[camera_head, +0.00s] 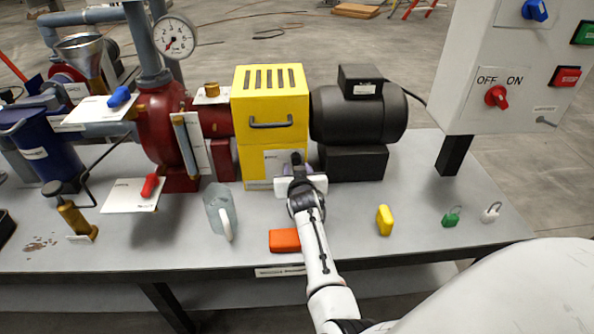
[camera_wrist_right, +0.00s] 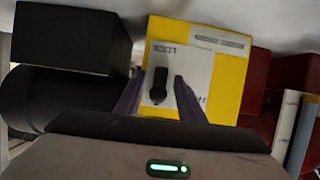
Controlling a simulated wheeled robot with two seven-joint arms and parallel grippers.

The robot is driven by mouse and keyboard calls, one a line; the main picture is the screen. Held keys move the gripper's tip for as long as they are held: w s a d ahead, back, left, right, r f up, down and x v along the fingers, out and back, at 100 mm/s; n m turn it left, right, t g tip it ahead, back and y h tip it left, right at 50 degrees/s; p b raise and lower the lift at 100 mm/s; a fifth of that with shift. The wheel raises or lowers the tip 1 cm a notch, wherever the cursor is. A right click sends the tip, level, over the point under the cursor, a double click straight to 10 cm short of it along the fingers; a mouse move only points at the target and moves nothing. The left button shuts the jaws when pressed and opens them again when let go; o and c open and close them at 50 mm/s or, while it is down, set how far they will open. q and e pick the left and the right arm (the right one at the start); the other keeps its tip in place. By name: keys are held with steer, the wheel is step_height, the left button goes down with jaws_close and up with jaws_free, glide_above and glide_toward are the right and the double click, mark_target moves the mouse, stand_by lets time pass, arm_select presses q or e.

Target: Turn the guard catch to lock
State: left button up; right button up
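The yellow guard (camera_head: 270,95) stands between the red pump and the black motor, with a white plate low on its front. In the right wrist view the guard (camera_wrist_right: 225,70) carries this plate (camera_wrist_right: 195,70) with lettering and the black guard catch (camera_wrist_right: 159,86). The catch's long part runs roughly up and down in that picture. My right gripper (camera_head: 300,170) is at the plate in the head view. In the wrist view its two dark fingers (camera_wrist_right: 159,95) are apart, one on each side of the catch. Contact with the catch cannot be told. My left gripper is not in view.
The black motor (camera_head: 357,113) stands right of the guard, the red pump (camera_head: 160,130) left. On the grey bench are a clear jug (camera_head: 220,208), an orange block (camera_head: 284,240), a yellow object (camera_head: 384,220) and two padlocks (camera_head: 451,218). A switch panel (camera_head: 470,60) stands at right.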

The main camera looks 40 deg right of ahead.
step_height(320, 180, up, 9)
steer(key=shift+f+p, duration=0.1)
steer(key=shift+p, duration=0.8)
steer(key=shift+r, duration=0.4)
